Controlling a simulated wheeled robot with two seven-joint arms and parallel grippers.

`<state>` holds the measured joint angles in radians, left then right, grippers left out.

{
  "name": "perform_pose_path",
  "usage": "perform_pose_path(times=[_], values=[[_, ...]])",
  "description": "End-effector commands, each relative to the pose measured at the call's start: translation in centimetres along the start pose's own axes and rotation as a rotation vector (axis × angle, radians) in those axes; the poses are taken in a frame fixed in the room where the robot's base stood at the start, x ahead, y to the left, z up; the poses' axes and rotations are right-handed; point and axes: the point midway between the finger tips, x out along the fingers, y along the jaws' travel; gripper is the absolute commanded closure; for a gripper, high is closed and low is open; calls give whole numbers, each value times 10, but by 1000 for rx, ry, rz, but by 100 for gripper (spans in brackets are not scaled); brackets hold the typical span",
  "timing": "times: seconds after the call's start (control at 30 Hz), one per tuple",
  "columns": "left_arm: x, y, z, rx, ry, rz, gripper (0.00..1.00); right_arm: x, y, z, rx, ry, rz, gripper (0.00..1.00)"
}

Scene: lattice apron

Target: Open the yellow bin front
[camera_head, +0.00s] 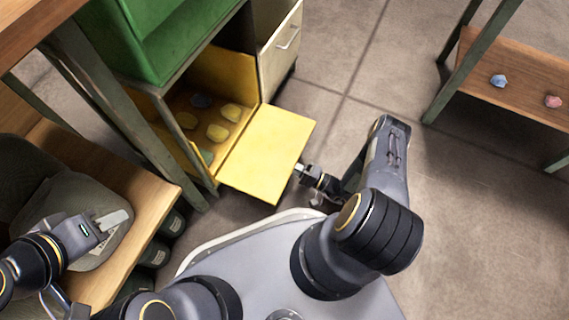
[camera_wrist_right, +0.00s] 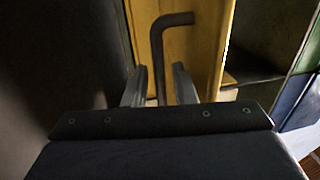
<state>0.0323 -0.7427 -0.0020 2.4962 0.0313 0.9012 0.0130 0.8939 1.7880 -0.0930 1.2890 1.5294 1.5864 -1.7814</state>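The yellow bin (camera_head: 238,68) stands in the dark metal frame below a green bin. Its yellow front (camera_head: 268,153) is swung down and out, so the inside shows with several yellowish lumps and a dark one. My right gripper (camera_head: 301,169) is at the right edge of this front. In the right wrist view its two fingers (camera_wrist_right: 160,88) stand on either side of a dark bent handle (camera_wrist_right: 161,60), with gaps showing, before a yellow panel (camera_wrist_right: 205,45). My left gripper (camera_head: 116,220) is above a grey-green bag at the left, fingers together and empty.
The green bin (camera_head: 165,45) is above the yellow one. A cream drawer with a handle (camera_head: 283,45) stands to its right. A wooden bench (camera_head: 155,185) is at the left. A shelf (camera_head: 520,88) with blue and pink lumps is at the right. The floor between is clear.

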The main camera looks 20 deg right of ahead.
Motion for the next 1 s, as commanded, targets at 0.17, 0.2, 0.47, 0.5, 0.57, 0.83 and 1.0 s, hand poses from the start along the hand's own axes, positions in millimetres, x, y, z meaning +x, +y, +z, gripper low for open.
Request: perform_pose_path(times=[0.17, 0.2, 0.47, 0.5, 0.57, 0.83, 1.0], values=[[4, -2, 2, 0, 0, 0, 64, 16, 0, 0, 0, -2, 0, 76], [4, -2, 2, 0, 0, 0, 64, 18, 0, 0, -1, -1, 1, 76], [4, -2, 2, 0, 0, 0, 64, 19, 0, 0, 0, -1, 1, 76], [4, -2, 2, 0, 0, 0, 64, 19, 0, 0, 0, -1, 1, 81], [4, -2, 2, 0, 0, 0, 64, 19, 0, 0, 0, -1, 1, 89], [4, -2, 2, 0, 0, 0, 64, 19, 0, 0, 0, -1, 1, 100], [-2, 1, -1, 0, 0, 0, 64, 19, -5, -1, 0, 0, 11, 100]])
